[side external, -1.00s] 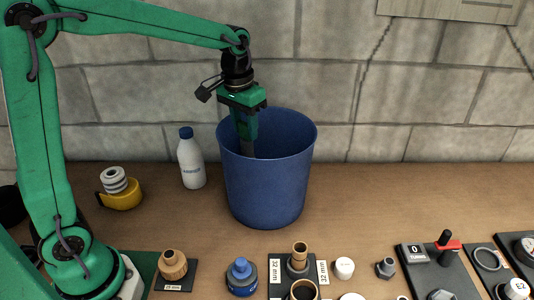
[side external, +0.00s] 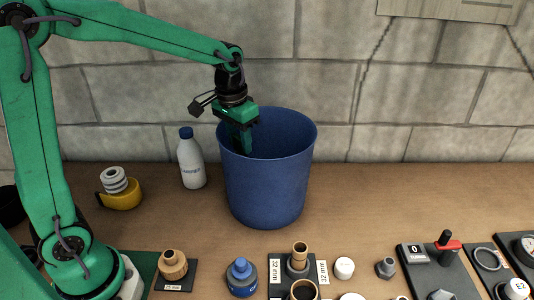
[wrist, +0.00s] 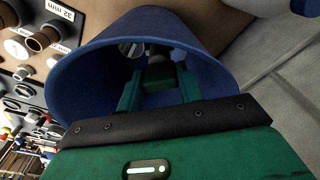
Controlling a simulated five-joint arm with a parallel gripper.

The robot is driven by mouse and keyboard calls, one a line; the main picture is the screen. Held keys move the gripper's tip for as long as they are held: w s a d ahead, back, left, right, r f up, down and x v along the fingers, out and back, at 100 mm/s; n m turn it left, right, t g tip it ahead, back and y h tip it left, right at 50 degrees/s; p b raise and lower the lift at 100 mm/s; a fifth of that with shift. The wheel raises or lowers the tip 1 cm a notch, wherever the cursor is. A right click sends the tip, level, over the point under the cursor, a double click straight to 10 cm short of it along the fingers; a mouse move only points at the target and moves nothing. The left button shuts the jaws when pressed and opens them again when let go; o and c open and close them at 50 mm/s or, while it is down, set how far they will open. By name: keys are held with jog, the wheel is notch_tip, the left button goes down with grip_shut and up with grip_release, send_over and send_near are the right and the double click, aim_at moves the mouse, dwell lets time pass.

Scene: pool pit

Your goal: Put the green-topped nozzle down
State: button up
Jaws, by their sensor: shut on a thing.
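My gripper (side external: 243,143) reaches down into the blue bucket (side external: 265,190), near its left rim, in the side external view. The bucket's front wall hides the fingertips and what they hold there. In the wrist view my gripper (wrist: 159,88) is shut on the green-topped nozzle (wrist: 160,76). Its dark green top sits between the two fingers, with a greyish part beyond it. The nozzle is inside the bucket's opening. Whether it touches the bucket's floor or wall, I cannot tell.
A white bottle with a blue cap (side external: 191,160) stands just left of the bucket. A yellow cup-like item (side external: 121,195) is farther left. Fittings, a blue part (side external: 241,278) and a red-handled valve (side external: 447,245) line the front. Table right of the bucket is clear.

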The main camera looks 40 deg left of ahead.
jog(key=shift+w+d+r+n, duration=0.25)
jog(key=shift+w+d+r, duration=1.8)
jog(key=shift+w+r, duration=2.1)
jog(key=shift+w+d+r+n, duration=0.25)
jog(key=shift+w+d+r, duration=1.8)
jog(key=shift+w+r, duration=2.1)
jog(key=w+d+f+n, duration=0.2)
jog(key=w+d+f, duration=0.1)
jog(key=f, duration=0.7)
jog(key=w+d+f+n, duration=0.1)
jog(key=w+d+f, duration=0.2)
jog(key=f, duration=0.8)
jog(key=shift+d+n+g, duration=0.25)
jog(key=shift+n+g, duration=0.15)
jog(key=shift+f, duration=0.15)
notch_tip(320, 180, down, 6)
jog(key=shift+f, duration=0.25)
jog(key=shift+f, duration=0.6)
